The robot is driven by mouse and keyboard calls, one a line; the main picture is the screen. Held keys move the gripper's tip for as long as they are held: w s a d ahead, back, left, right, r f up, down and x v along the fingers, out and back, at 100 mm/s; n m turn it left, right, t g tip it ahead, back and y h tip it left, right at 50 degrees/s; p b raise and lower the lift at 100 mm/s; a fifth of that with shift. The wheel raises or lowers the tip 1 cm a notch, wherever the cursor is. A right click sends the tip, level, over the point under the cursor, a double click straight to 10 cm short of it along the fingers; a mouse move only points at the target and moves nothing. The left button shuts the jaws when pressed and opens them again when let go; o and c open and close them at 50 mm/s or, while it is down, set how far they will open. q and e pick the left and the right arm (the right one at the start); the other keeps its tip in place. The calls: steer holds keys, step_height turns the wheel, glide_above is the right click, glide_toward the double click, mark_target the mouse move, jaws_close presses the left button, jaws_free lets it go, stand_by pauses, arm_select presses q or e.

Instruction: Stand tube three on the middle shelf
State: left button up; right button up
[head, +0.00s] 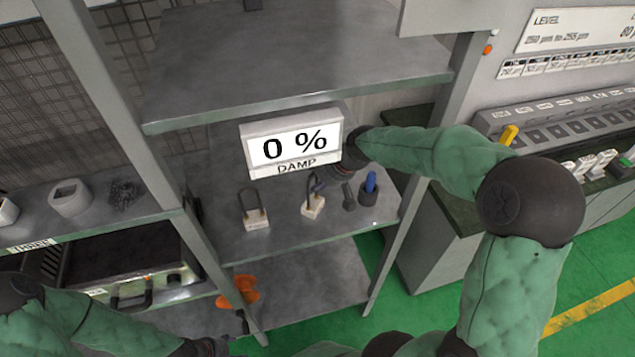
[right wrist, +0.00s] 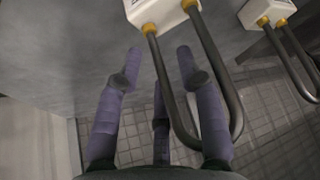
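Two U-shaped metal tubes with white bases stand loop-up on the middle shelf (head: 290,232), below the display. One is the left tube (head: 256,216); the other, the right tube (head: 313,206), is at my right gripper (head: 332,186). I cannot read which is tube three. In the right wrist view, the right gripper (right wrist: 158,72) has its fingers spread around one leg of the near tube (right wrist: 166,88), with a gap visible. The other tube (right wrist: 290,58) is beside it. My left gripper (head: 208,347) barely shows at the bottom edge; its fingers are unclear.
A white display (head: 294,143) reading "0 % DAMP" stands close to my right wrist. A dark cup (head: 369,196) with a blue item is to the right. The upper shelf (head: 290,80) hangs above. Rack posts (head: 398,245) flank the shelves. An orange object (head: 240,290) is below left.

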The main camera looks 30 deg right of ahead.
steer(key=p+v, duration=0.1)
steer(key=v, duration=0.6)
steer(key=shift+s+r, duration=0.2)
steer(key=shift+r, duration=0.1)
